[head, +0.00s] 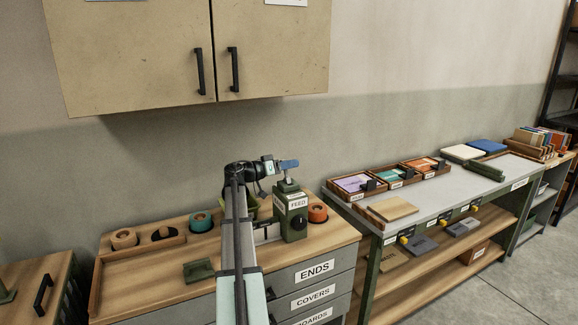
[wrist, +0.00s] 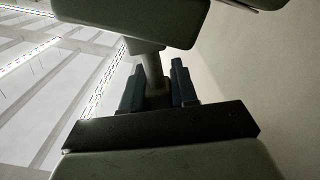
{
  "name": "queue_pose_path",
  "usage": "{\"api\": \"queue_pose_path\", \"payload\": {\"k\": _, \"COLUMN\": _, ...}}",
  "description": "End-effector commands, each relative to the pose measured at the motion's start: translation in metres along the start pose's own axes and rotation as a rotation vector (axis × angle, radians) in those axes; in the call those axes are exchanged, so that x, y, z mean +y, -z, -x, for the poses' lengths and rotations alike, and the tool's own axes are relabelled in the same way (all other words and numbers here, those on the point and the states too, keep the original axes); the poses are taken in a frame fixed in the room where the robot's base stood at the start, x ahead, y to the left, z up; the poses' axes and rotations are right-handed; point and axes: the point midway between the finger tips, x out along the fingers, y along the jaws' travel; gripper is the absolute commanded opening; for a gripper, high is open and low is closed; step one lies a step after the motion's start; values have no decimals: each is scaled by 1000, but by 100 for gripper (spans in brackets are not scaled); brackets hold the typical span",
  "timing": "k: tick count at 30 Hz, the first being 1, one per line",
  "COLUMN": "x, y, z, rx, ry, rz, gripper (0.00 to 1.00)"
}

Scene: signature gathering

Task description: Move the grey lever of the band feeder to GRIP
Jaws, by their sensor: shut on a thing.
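The band feeder (head: 293,224) is a dark green box on the wooden cabinet top, with a "FEED" label and a black round knob on its front. A second label on its left face is too small to read. My gripper (head: 288,164) is above the feeder's top, its blue fingers reaching to the right. In the wrist view, the fingers (wrist: 156,88) are shut on a grey post, the lever (wrist: 151,66), which runs from a green block. The lever's lower part also shows above the feeder in the head view (head: 288,179). Which label the lever stands at is unclear.
An orange tape roll (head: 318,213) stands right of the feeder and a teal roll (head: 202,221) to its left. A wooden tray with a tan roll (head: 124,238) is farther left. A green block (head: 198,270) lies at the front. A wall cupboard (head: 190,50) hangs above.

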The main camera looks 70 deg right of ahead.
Motion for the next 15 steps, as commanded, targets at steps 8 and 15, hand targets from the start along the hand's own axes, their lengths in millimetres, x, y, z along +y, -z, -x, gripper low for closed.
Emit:
{"api": "queue_pose_path", "payload": {"k": 8, "x": 1, "y": 0, "z": 0, "rx": 0, "ry": 0, "rz": -10, "gripper": 0}}
{"api": "queue_pose_path", "payload": {"k": 15, "x": 8, "y": 0, "z": 0, "rx": 1, "ry": 0, "rz": -95, "gripper": 0}}
